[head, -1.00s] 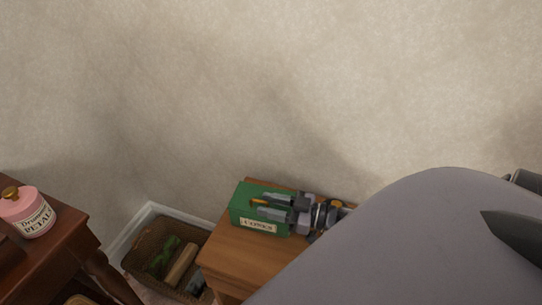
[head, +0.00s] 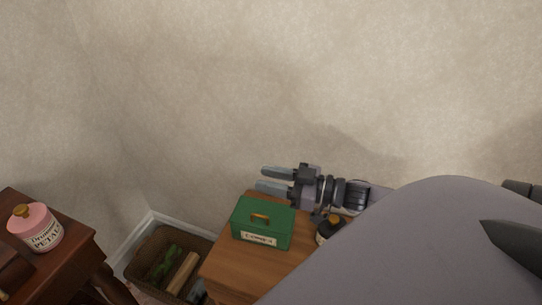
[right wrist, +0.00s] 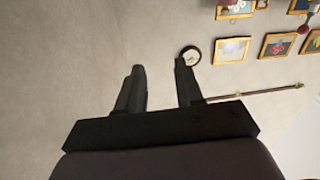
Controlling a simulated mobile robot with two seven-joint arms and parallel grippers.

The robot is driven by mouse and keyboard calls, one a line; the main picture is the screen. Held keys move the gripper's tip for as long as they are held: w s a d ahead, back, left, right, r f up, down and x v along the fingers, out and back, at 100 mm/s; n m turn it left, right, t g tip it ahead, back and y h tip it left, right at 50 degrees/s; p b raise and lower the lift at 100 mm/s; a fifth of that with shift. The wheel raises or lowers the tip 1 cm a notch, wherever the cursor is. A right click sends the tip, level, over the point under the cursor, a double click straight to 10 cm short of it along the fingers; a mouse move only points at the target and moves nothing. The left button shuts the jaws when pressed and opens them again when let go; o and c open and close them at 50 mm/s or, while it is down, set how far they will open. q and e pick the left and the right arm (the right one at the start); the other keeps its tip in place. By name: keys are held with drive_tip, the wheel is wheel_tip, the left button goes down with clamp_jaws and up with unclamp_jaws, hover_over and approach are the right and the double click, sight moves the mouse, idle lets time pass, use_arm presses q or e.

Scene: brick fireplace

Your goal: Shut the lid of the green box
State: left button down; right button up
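The green box (head: 262,224) stands on a small wooden table in the head view. It has a brass-coloured handle on top and a pale label on its front. Its lid looks shut, lying flat on the box. My right gripper (head: 266,179) is behind and above the box, apart from it, with its fingers pointing left. The fingers are apart with nothing between them; the right wrist view also shows the open gripper (right wrist: 157,82) empty. My left gripper is not in view.
A dark jar (head: 328,230) stands right of the box on the wooden table (head: 236,262). A wicker basket (head: 148,262) with green things and a log is on the floor at left. A pink jar (head: 38,228) stands on a dark table (head: 72,248).

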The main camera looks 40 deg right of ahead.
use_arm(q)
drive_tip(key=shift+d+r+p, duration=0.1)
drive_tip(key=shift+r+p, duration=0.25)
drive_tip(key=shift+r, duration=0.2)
use_arm(e)
wheel_tip(320, 180, up, 5)
drive_tip(key=shift+f, duration=0.1)
